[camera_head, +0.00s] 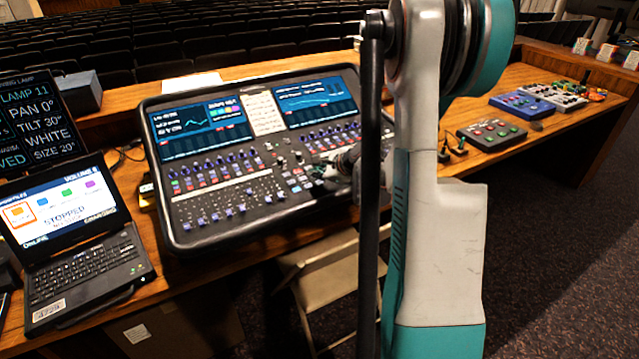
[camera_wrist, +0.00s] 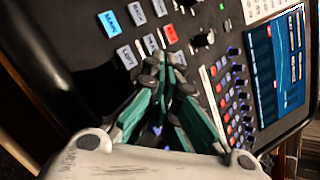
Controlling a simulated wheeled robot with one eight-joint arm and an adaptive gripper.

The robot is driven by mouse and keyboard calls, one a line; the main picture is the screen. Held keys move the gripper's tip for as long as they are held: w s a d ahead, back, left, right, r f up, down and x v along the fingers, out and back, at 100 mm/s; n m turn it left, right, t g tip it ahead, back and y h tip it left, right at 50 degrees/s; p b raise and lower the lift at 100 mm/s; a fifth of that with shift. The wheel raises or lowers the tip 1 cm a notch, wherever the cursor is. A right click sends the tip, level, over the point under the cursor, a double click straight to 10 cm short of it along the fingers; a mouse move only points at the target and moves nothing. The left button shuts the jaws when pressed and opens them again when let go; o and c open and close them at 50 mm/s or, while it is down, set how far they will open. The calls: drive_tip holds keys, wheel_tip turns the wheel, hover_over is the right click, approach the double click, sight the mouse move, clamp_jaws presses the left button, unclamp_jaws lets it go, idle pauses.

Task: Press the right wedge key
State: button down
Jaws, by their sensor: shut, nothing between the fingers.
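The mixing desk (camera_head: 270,150) stands on the wooden counter. In the wrist view, a group of small keys sits on its black panel: a lit blue key (camera_wrist: 110,23), white-grey keys (camera_wrist: 125,56) and (camera_wrist: 150,43), and a red key (camera_wrist: 171,33). Their lettering is too small to read surely, so I cannot tell which is the right wedge key. My gripper (camera_wrist: 168,65) is shut and empty, its fingertips close over the panel just below the red key. Contact cannot be told. In the head view my gripper (camera_head: 346,158) is partly hidden behind my arm.
A laptop (camera_head: 75,240) and a dark lamp display (camera_head: 38,115) stand left of the desk. Small pedal-like boxes (camera_head: 492,133) lie on the counter to the right. A folding chair (camera_head: 320,275) stands in front. Black knobs (camera_wrist: 202,40) rise beside the keys.

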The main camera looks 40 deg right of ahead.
sight(319, 187)
drive_tip(key=shift+f, duration=0.3)
drive_tip(key=shift+w+f+b, duration=0.1)
drive_tip(key=shift+f+b, duration=0.25)
drive_tip(key=shift+b, duration=0.15)
idle(0.4)
drive_tip(key=shift+r, duration=0.15)
drive_tip(key=shift+r+p, duration=0.45)
drive_tip(key=shift+r, duration=0.2)
drive_tip(key=r+p, duration=0.2)
drive_tip(key=r, duration=0.1)
drive_tip(key=r+p, duration=0.1)
drive_tip(key=r, duration=0.1)
drive_tip(key=shift+s, duration=0.35)
idle(0.8)
